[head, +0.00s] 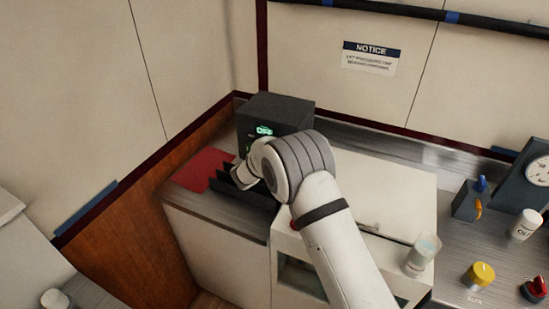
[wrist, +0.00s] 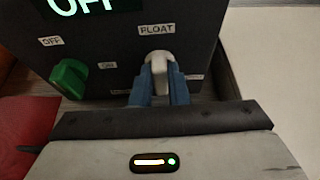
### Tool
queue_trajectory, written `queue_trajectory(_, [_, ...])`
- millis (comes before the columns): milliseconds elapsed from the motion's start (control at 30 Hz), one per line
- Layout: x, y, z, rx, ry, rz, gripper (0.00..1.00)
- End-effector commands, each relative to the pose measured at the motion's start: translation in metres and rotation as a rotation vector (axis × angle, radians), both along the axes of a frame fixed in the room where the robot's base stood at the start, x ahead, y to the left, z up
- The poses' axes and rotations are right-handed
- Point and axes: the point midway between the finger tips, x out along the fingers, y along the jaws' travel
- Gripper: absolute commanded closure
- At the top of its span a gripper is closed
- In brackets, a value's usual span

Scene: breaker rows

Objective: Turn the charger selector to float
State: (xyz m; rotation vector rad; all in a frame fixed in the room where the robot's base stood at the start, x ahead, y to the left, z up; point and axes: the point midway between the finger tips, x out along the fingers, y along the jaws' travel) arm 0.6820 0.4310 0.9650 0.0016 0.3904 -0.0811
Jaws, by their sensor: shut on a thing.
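The charger is a dark box (head: 275,110) at the back corner of the counter, with a lit green display reading OFF. In the wrist view its front face (wrist: 100,35) fills the upper part. The selector is a pale knob (wrist: 158,57) just below the FLOAT label (wrist: 156,29). My gripper (wrist: 160,77) has its two blue fingers closed on either side of this knob. In the head view my arm hides the knob and fingertips.
A green knob (wrist: 69,78) with OFF and ON labels sits left of the selector. A red mat (head: 203,169) lies left of the charger. To the right are a clear cup (head: 423,255), a yellow cylinder (head: 480,274) and a white jar (head: 525,225).

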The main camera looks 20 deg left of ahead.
Motion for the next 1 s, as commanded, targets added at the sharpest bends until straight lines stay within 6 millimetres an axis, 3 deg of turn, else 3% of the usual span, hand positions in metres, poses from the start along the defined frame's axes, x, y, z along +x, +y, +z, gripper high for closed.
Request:
queue_trajectory(133, [0.001, -0.002, -0.001, -0.003, 0.0, -0.002, 1.0])
queue_trajectory(167, [0.001, -0.002, -0.001, -0.003, 0.001, -0.002, 0.83])
queue_trajectory(400, [0.002, -0.003, -0.001, -0.002, 0.001, -0.005, 0.64])
queue_trajectory(800, [0.0, -0.001, 0.0, 0.0, 0.0, -0.001, 0.64])
queue_trajectory(1000, [-0.02, 0.002, 0.007, -0.001, 0.0, 0.001, 0.64])
